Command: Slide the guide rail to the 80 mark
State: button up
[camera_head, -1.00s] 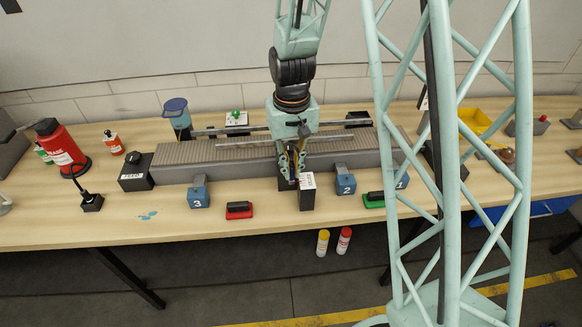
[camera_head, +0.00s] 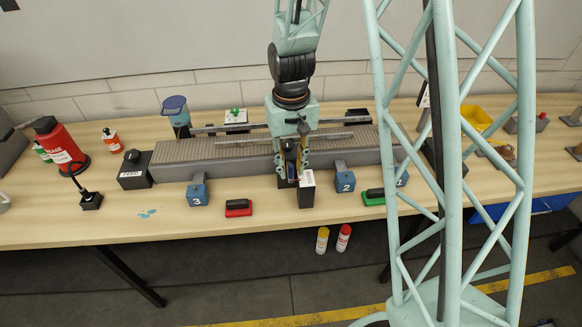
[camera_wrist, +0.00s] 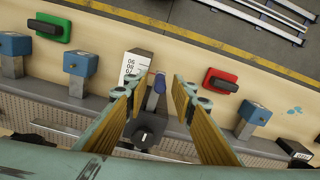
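The guide rail (camera_head: 245,142) is a thin grey bar above the conveyor, partly hidden behind my gripper. A dark block with a white scale label (camera_head: 307,180) stands at the conveyor's front. In the wrist view the scale label (camera_wrist: 132,66) shows dark numbers, seemingly 06 and 08 upside down; the pointer reading is unclear. A dark mount with a round knob (camera_wrist: 146,135) and a blue-tipped piece (camera_wrist: 159,84) lie between my fingers. My gripper (camera_wrist: 158,92) is open, its yellow-sided fingers apart on either side of that piece. It also shows in the head view (camera_head: 292,165).
A red-based block (camera_head: 238,207) and a green-based block (camera_head: 374,196) flank the scale. The table's front edge is clear.

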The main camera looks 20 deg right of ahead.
notch_tip(320, 180, up, 12)
dwell(1.0)
jog(key=shift+f, duration=0.1)
dwell(0.5)
jog(key=s+r+t+b, duration=0.1)
jog(key=s+r+b, duration=0.2)
jog(key=s+r, duration=0.35)
jog(key=s+r+t+b, duration=0.1)
jog(key=s+r+b, duration=0.25)
jog(key=s, duration=0.55)
jog(key=s+r+t+b, duration=0.1)
jog(key=s+b, duration=0.3)
jog(key=s, duration=1.2)
jog(key=shift+n+t, duration=0.3)
jog(key=shift+t, duration=0.2)
jog(key=shift+s+d, duration=0.1)
dwell(2.1)
